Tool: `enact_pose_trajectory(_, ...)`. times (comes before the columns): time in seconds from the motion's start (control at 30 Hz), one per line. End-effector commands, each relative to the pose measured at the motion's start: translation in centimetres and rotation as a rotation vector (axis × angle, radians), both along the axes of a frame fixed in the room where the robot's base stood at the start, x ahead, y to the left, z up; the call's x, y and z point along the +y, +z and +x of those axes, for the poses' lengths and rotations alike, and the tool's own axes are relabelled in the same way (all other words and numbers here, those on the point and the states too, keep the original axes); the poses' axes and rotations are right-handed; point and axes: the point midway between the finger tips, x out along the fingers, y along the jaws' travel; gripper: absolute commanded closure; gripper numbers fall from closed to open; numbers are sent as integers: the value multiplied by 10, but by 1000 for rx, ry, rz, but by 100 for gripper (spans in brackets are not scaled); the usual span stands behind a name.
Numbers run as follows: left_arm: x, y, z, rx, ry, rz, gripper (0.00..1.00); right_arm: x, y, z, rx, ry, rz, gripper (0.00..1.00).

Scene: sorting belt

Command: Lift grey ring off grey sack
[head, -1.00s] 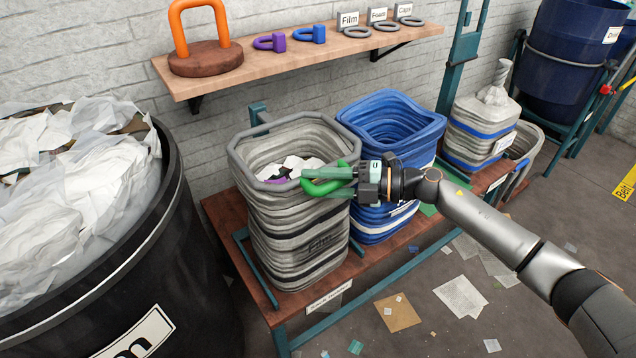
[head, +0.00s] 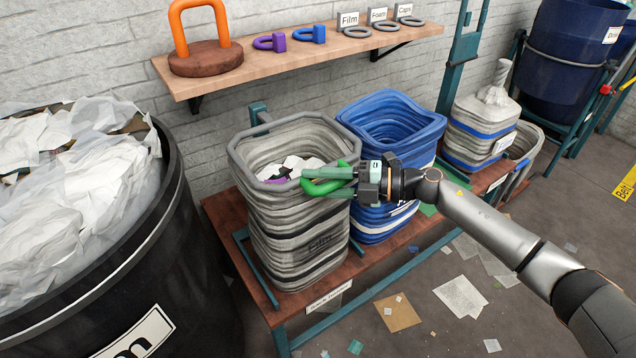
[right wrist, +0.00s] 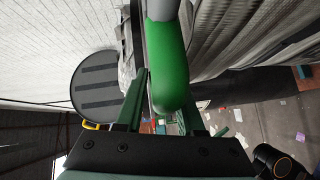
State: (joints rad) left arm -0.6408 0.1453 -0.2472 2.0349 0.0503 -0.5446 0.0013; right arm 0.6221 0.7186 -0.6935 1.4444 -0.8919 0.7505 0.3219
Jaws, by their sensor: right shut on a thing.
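The grey sack (head: 300,240), with dark stripes and a film label, stands open on the wooden bench. The grey ring (head: 236,160) lies around the sack's mouth, seated along its rim. A green handle (head: 318,188) sits at the ring's right front side. My right gripper (head: 338,177) reaches in from the right and is shut on the green handle, which also shows large in the right wrist view (right wrist: 168,65). The exact finger contact is partly hidden by the handle. White scraps and a bit of purple show inside the sack. My left gripper is not in view.
A blue sack (head: 375,110) stands close behind my right gripper. A wall shelf (head: 300,60) with an orange handle and small rings hangs above. A large black bin (head: 190,260) of white film stands at left. Paper scraps litter the floor.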

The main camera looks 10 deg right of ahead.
Motion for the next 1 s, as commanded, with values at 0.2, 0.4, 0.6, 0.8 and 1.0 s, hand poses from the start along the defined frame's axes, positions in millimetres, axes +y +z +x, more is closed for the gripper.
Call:
enact_pose_trajectory(0.2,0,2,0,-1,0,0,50,-2,-11,-3,20,4,-20,100)
enact_pose_trajectory(0.4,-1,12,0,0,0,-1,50,-2,-2,-3,38,5,-27,100)
enact_pose_trajectory(0.6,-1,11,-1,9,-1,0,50,-2,2,-2,48,5,-31,100)
enact_pose_trajectory(0.8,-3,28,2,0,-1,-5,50,-2,15,0,73,5,-41,100)
enact_pose_trajectory(1.0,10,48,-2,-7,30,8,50,-2,41,5,131,5,-63,100)
